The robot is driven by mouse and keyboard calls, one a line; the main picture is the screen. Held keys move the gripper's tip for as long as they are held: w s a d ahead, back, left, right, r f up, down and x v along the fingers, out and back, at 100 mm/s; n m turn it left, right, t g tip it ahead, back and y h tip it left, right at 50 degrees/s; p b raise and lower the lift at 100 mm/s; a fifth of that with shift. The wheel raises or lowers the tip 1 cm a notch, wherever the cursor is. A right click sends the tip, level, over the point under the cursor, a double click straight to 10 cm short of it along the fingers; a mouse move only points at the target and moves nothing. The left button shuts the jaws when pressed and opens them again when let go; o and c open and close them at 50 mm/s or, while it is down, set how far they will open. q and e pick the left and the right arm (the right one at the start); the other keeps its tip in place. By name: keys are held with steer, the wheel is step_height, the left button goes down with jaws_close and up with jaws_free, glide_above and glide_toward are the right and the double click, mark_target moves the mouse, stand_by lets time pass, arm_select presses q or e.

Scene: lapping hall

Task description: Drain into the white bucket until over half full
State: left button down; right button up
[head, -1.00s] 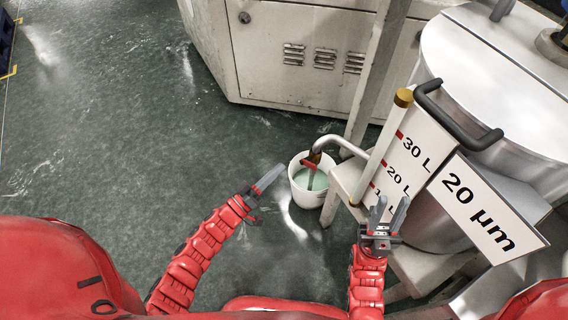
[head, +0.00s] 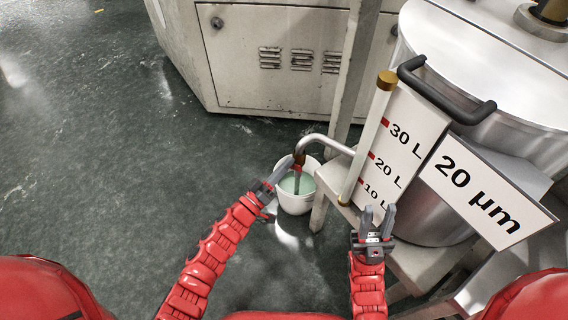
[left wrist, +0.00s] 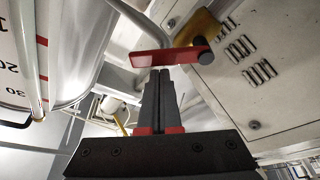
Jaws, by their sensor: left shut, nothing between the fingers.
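The white bucket (head: 294,205) stands on the floor under the tank's bent drain pipe (head: 327,142), with pale green liquid (head: 304,184) inside. The exact fill height is hard to judge. The brass valve at the pipe's end shows in the left wrist view (left wrist: 204,27), with its red lever (left wrist: 160,57) across it. My left gripper (head: 283,170) is shut and empty at the bucket's rim. In the left wrist view its fingertips (left wrist: 160,74) are just below the lever; contact is unclear. My right gripper (head: 378,212) is open and empty, in front of the tank stand.
The metal tank (head: 440,205) stands at the right on a pale stand, with a sight tube (head: 367,140) marked 10, 20 and 30 L. A "20 µm" sign (head: 484,200) juts out toward me. A grey cabinet (head: 270,60) stands behind. The floor at the left is clear.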

arm_select(q)
steer(key=shift+s+d+m+h, duration=0.15)
steer(key=shift+m+h, duration=0.15)
steer(key=shift+m, duration=0.3)
steer(key=shift+s+f+m+g, duration=0.1)
steer(key=shift+f+m+g, duration=0.2)
steer(key=shift+m, duration=0.2)
steer(key=shift+s+d+f+m+h, duration=0.2)
steer(key=shift+m+h, duration=0.15)
steer(key=shift+m, duration=0.35)
steer(key=shift+s+d+f+m+h, duration=0.15)
steer(key=shift+m+h, duration=0.2)
steer(key=shift+m, duration=0.35)
steer(key=shift+s+d+f+m+g+h+b, duration=0.15)
steer(key=shift+f+m+g+h, duration=0.2)
steer(key=shift+m, duration=0.65)
steer(key=shift+s+f+m+g+h+b, duration=0.1)
steer(key=shift+f+m+g+h+b, duration=0.25)
steer(key=shift+m, duration=0.65)
steer(key=shift+s+d+f+m+g+h, duration=0.15)
steer(key=shift+m+g, duration=0.35)
steer(key=shift+m, duration=0.5)
